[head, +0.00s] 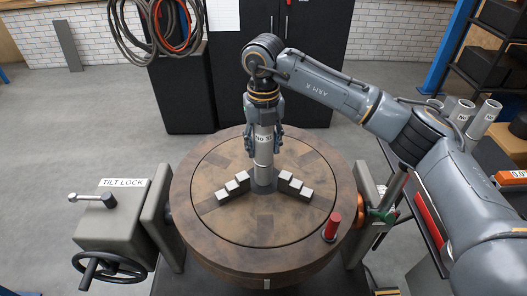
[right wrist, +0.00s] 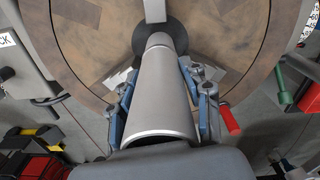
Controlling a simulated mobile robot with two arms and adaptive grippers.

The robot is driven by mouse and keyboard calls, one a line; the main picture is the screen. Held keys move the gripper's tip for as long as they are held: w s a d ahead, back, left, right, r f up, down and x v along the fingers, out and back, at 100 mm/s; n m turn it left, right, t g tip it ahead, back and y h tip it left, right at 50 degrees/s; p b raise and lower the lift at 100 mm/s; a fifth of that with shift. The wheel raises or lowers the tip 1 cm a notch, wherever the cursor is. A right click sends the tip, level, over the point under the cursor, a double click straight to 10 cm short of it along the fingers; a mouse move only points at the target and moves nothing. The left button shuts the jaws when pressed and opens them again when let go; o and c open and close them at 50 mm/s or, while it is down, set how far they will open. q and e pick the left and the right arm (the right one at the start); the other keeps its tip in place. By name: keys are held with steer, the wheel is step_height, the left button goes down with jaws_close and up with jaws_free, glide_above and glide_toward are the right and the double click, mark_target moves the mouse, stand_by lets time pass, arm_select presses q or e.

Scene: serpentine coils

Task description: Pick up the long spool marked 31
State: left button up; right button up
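The long grey spool marked No 31 (head: 264,160) stands upright at the middle of the round wooden table, its foot in a dark round spot. My right gripper (head: 263,150) points down over it, with a finger on each side of its upper part. In the right wrist view the spool (right wrist: 163,95) runs away from the camera between the blue finger pads of the right gripper (right wrist: 162,112). The pads lie very close to its sides; I cannot tell whether they press on it. My left gripper is not in view.
Stepped grey blocks (head: 234,184) (head: 294,185) flank the spool's foot. A red cylinder (head: 332,225) stands near the round table's (head: 215,225) right front edge. The tilt lock box (head: 120,215) with handwheel is at left. More grey spools (head: 484,118) stand at right.

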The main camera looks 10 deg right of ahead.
jaws_close()
steer(key=shift+r, duration=0.1)
steer(key=shift+w+r, duration=0.1)
